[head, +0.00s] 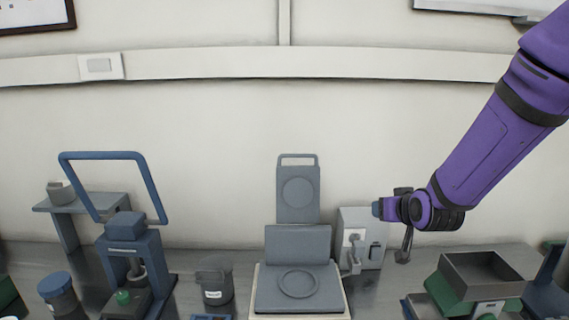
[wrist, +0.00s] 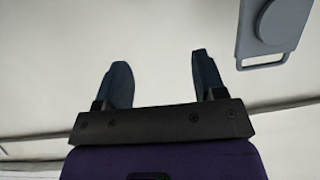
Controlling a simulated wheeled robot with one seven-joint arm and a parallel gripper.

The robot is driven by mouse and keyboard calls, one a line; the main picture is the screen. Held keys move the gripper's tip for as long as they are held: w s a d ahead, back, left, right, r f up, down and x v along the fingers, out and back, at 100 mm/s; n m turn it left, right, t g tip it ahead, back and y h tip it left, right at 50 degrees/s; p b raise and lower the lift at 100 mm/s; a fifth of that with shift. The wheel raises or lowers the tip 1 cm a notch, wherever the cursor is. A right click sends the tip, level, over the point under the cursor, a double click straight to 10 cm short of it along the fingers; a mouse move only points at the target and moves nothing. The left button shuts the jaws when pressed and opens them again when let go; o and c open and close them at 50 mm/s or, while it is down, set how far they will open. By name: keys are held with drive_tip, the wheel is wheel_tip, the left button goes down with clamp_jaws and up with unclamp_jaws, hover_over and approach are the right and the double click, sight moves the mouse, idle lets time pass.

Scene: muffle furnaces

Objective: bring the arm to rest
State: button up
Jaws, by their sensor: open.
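My purple arm (head: 490,140) reaches in from the upper right in the head view. Its end is above the right part of the bench. My gripper (head: 378,208) points left there, in front of the wall and apart from the things below it. In the wrist view my gripper (wrist: 160,80) has its two dark fingers spread wide. There is nothing between them, only pale wall behind.
A grey plate device (head: 298,290) with a raised lid stands mid-bench, with an upright grey panel (head: 298,192) behind it. A light box (head: 375,250) stands below my gripper. An open-topped tray (head: 482,280) is at right, a blue-handled press (head: 130,260) at left.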

drive_tip(key=s+d+r+g, duration=0.1)
drive_tip(key=s+r, duration=0.4)
drive_tip(key=s, duration=0.5)
drive_tip(key=s+d+r+g, duration=0.2)
drive_tip(key=s+r+g, duration=0.1)
drive_tip(key=s, duration=0.7)
drive_tip(key=s+d+r+g, duration=0.1)
drive_tip(key=s+r+g, duration=0.1)
drive_tip(key=s+r, duration=0.4)
drive_tip(key=s, duration=0.4)
drive_tip(key=shift+s+d+r+g+h, duration=0.15)
drive_tip(key=shift+d+r+g+h, duration=0.15)
drive_tip(key=shift+r+g, duration=0.1)
drive_tip(key=shift+a, duration=0.1)
